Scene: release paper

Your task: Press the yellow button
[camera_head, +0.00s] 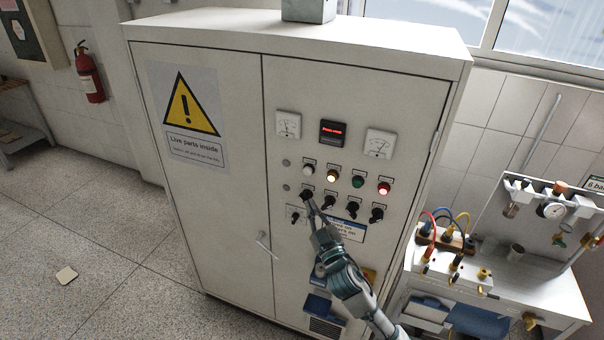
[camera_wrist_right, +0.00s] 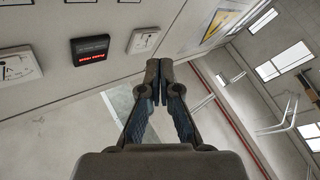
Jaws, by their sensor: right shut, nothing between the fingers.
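The yellow button (camera_head: 331,176) glows amber on the cabinet's right door, second from the left in a row with a white (camera_head: 308,170), a green (camera_head: 357,182) and a red (camera_head: 383,188) button. My right gripper (camera_head: 311,207) is shut and empty. In the head view its tips show below and left of the yellow button, near the leftmost black knobs; whether they touch the panel I cannot tell. In the right wrist view the shut fingers (camera_wrist_right: 157,80) point past the cabinet face, and the yellow button is out of sight. My left gripper is not in view.
Black rotary knobs (camera_head: 352,209) sit under the buttons. A red display (camera_head: 333,132) and two meters (camera_head: 379,143) are above. A door handle (camera_head: 266,244) sticks out lower left. A workbench (camera_head: 500,274) with cables stands at the right.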

